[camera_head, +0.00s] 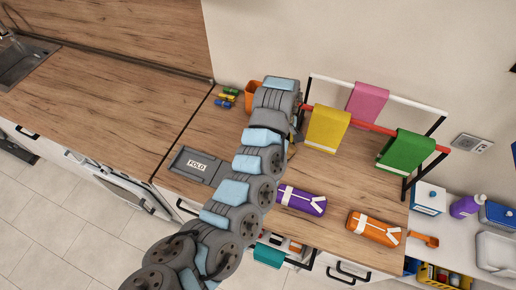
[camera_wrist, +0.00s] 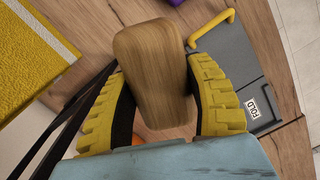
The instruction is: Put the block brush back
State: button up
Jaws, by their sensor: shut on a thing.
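The block brush (camera_wrist: 155,70) shows in the wrist view as a rounded wooden block; its bristles are not visible. My gripper (camera_wrist: 158,85) is shut on it, with a ribbed yellow finger on each side. In the head view my arm hides the brush and most of the gripper above the wooden counter (camera_head: 220,140). An orange container (camera_head: 251,96) stands at the back of the counter, partly hidden by my arm.
A grey FOLD box (camera_head: 199,166) lies left of my arm. A rack holds yellow (camera_head: 326,128), pink (camera_head: 367,103) and green (camera_head: 404,150) cloths. Purple (camera_head: 301,200) and orange (camera_head: 374,229) rolled cloths lie at the front. Small yellow-green items (camera_head: 227,98) lie behind.

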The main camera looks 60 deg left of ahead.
jog(key=s+a+f+n, duration=0.3)
jog(key=s+f+n, duration=0.1)
jog(key=s, duration=0.6)
jog(key=shift+n, duration=0.3)
jog(key=shift+w+a+f+b, duration=1.35)
jog(key=shift+a+f+b, duration=0.35)
jog(key=shift+b, duration=1.1)
jog(key=shift+w+a+f+b, duration=1.45)
jog(key=shift+a+b, duration=0.4)
jog(key=shift+b, duration=0.95)
jog(key=shift+w+a+f+b, duration=1.2)
jog(key=shift+a+f+b, duration=0.55)
jog(key=shift+b, duration=1.05)
jog(key=shift+w+a, duration=0.1)
jog(key=shift+a, duration=0.1)
jog(key=shift+f+b, duration=0.95)
jog(key=shift+f, duration=0.8)
jog(key=shift+f, duration=0.15)
